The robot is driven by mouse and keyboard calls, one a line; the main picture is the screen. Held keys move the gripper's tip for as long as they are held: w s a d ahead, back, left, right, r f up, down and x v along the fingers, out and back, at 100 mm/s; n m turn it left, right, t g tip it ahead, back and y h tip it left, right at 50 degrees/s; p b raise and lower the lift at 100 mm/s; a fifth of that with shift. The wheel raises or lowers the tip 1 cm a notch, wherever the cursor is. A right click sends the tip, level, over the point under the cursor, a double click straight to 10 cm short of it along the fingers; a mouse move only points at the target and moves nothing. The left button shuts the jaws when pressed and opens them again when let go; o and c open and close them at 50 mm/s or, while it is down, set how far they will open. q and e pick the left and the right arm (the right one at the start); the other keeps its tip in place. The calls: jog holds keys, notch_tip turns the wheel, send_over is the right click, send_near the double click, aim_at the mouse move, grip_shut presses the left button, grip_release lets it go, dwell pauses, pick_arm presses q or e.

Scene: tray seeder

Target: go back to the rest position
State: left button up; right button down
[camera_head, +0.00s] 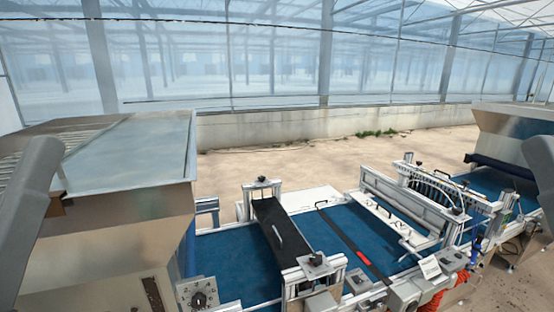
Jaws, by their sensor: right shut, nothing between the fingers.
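My right arm (541,165) comes in at the right edge of the head view, a grey link raised beside the far end of the seeder line. My left arm (33,195) shows as a grey link at the left edge, in front of the metal hopper. My left gripper is outside the view. Neither arm visibly touches the machine.
The tray seeder line with its blue belt (240,262) runs across the lower view. A large metal hopper (110,215) stands at left, another (500,125) at far right. A black cover (281,228) spans the belt. Bare floor lies behind, up to a low concrete wall (300,128).

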pick_arm(q)
notch_tip(320, 180, up, 16)
jog(key=p, duration=1.1)
jog(key=shift+f+p, duration=0.25)
jog(key=shift+p, duration=0.15)
pick_arm(e)
notch_tip(320, 180, up, 16)
jog(key=shift+f, duration=0.25)
